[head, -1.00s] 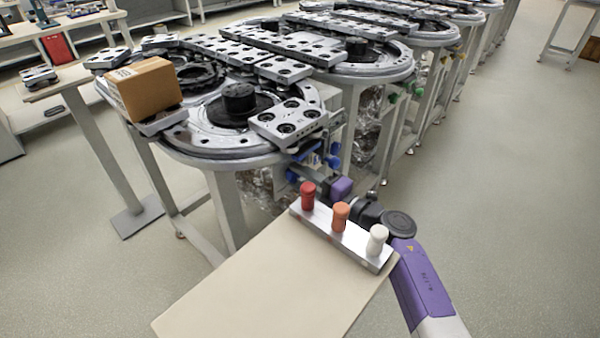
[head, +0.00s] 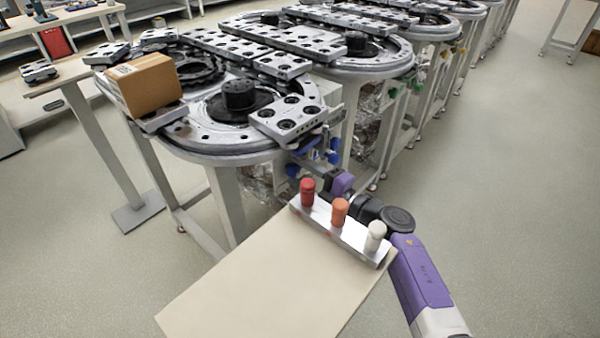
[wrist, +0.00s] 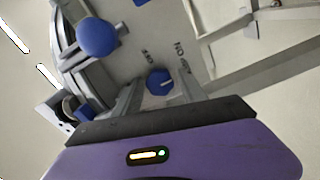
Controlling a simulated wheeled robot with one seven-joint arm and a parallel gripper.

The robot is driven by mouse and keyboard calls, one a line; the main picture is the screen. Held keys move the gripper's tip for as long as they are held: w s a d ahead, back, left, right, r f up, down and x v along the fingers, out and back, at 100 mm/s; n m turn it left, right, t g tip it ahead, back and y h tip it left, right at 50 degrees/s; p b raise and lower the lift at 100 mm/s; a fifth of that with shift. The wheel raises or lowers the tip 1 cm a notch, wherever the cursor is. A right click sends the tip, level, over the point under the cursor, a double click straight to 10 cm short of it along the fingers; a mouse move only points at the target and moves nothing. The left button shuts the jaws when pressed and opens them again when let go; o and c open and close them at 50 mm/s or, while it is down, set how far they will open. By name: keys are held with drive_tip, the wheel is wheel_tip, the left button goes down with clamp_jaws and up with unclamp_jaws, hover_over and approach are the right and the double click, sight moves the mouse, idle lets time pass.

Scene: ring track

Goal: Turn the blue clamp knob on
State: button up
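A small blue knob (wrist: 158,82) with a pale line across its face sits on a grey panel in the wrist view. Dark lettering, one word reading ON, is printed on the panel above it. My gripper (wrist: 159,90) is open, with one finger on each side of the knob; I cannot tell whether either touches it. A larger round blue knob (wrist: 97,37) is at upper left. In the head view, blue parts (head: 333,157) show under the near end of the track, and my purple wrist is close to them; my fingertips are hard to make out there.
The ring track (head: 215,145) carries several grey plates and a cardboard box (head: 150,85). Grey legs and frames stand below it. Red (head: 307,192), orange (head: 339,212) and white (head: 375,236) pegs stand at the beige board's edge (head: 260,270). The floor at right is clear.

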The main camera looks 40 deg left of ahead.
drive_tip(key=shift+o, duration=0.3)
drive_tip(key=shift+d+r, duration=0.1)
drive_tip(key=shift+d, duration=0.1)
drive_tip(key=d+p, duration=0.2)
drive_tip(key=d, duration=0.5)
drive_tip(key=shift+s+d, duration=0.15)
drive_tip(key=shift+s, duration=0.2)
drive_tip(key=shift+p, duration=0.35)
